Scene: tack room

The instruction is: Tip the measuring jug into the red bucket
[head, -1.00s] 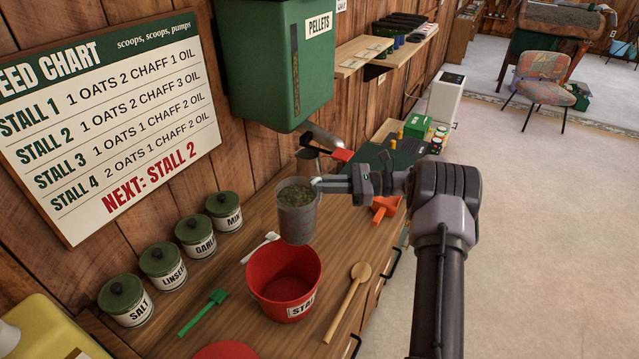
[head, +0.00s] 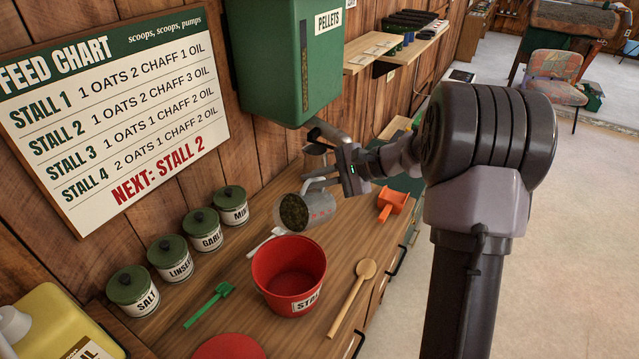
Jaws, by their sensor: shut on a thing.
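The measuring jug (head: 317,211) is clear, with red marks on its side and dark greenish-brown feed in it. It is tilted far over in the air, its open mouth (head: 295,211) facing left and toward me. My gripper (head: 338,172) is shut on the jug at its upper right side; the exact finger contact is small and partly hidden. The red bucket (head: 290,276) stands upright on the wooden counter, its label partly readable as "STA". The jug is above and behind the bucket's far rim, apart from it. The bucket's visible inside looks empty.
A green scoop (head: 210,304), a white scoop (head: 264,241) and a wooden spoon (head: 352,297) lie around the bucket. Several lidded jars (head: 184,257) line the wall. The green pellet bin (head: 285,65) hangs above.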

